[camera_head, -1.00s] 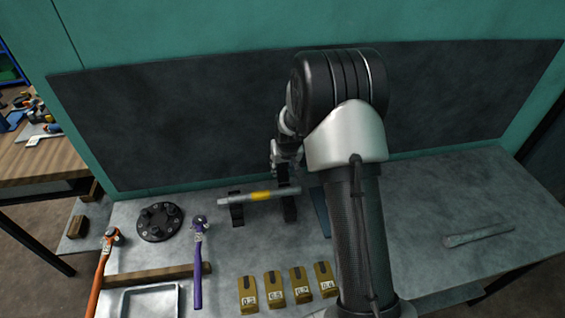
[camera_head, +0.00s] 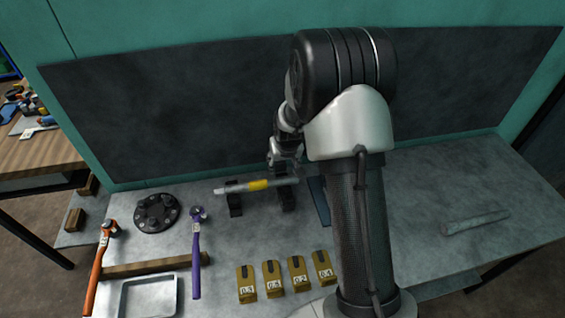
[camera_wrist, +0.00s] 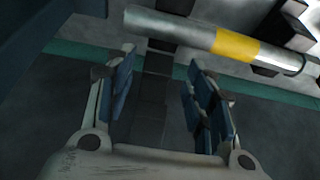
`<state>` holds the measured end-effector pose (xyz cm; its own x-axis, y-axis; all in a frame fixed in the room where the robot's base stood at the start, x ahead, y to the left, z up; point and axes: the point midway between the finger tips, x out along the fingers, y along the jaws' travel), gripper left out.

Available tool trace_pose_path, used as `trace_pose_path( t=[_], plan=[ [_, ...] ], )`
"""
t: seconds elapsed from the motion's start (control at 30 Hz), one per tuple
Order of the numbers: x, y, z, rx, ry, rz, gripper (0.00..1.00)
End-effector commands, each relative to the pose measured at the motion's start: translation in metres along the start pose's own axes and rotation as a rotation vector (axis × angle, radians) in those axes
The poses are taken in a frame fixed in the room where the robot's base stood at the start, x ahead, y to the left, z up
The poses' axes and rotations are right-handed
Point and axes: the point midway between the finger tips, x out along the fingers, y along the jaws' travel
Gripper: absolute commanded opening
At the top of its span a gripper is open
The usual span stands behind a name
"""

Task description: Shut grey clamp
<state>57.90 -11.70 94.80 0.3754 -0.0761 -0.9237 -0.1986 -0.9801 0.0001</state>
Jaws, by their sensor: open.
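A grey rod with a yellow band (camera_head: 240,187) lies across two dark supports, the left one (camera_head: 235,204) and the right one (camera_head: 286,199). It crosses the top of the wrist view (camera_wrist: 185,32). My gripper (camera_head: 284,160) is above the right end of the rod, partly hidden by my arm. In the wrist view my gripper (camera_wrist: 160,88) is open, with blue pads on both sides of a dark grey bar (camera_wrist: 152,98). The bar lies between the fingers with gaps at both sides. I cannot tell for certain whether this bar is part of the grey clamp.
Several numbered brown blocks (camera_head: 272,279) stand at the front. A purple-handled tool (camera_head: 197,255), an orange-handled tool (camera_head: 98,267), a black flange (camera_head: 156,213) and a metal tray (camera_head: 148,297) are at left. A loose grey bar (camera_head: 475,222) lies at right. A dark panel (camera_head: 180,120) rises behind.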

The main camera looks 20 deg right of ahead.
Motion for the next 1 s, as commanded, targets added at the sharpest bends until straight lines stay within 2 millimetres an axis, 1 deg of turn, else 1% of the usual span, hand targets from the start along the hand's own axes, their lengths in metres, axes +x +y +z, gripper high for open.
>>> trace_pose_path(
  t=[0.03,0.17,0.47,0.57,0.67,0.9,1.0],
  plan=[
    [0.000,0.000,0.000,0.000,0.000,0.000,0.55],
    [0.000,0.000,0.000,0.000,0.000,0.000,0.63],
    [0.000,0.000,0.000,0.000,0.000,0.000,0.63],
    [-0.006,0.000,0.000,0.000,0.000,0.000,0.63],
    [-0.020,0.000,-0.001,0.000,0.003,0.000,0.63],
    [-0.072,0.000,-0.001,0.001,0.004,0.000,0.63],
    [-0.091,0.000,-0.001,0.000,0.004,0.000,0.63]
  ],
)
